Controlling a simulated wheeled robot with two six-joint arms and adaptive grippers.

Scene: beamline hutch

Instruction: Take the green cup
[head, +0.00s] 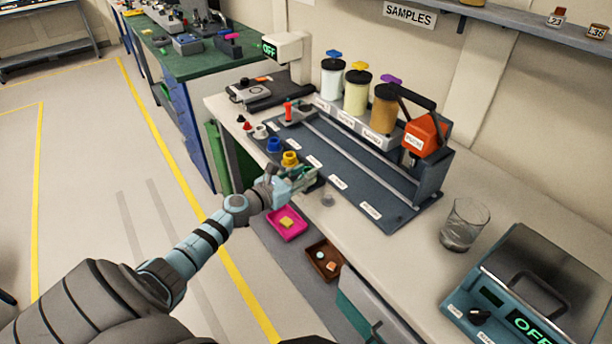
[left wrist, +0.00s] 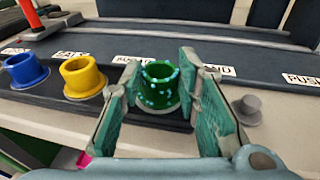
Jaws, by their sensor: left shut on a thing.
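The green cup (left wrist: 160,88) is a small open-topped cup with light specks. It stands upright on the front strip of the dark rack (left wrist: 195,46), between my fingers in the left wrist view. My left gripper (head: 303,180) is shut on the green cup, with one teal finger pad on each side; the pads (left wrist: 164,96) show well in the left wrist view. In the head view the gripper mostly hides the cup. My right gripper is not in view.
Beside the green cup stand a yellow cup (head: 290,158) and a blue cup (head: 273,145). A small grey knob (left wrist: 248,108) is close on the right. Powder jars (head: 355,92) stand behind. A glass beaker (head: 464,224) stands on the open bench at right.

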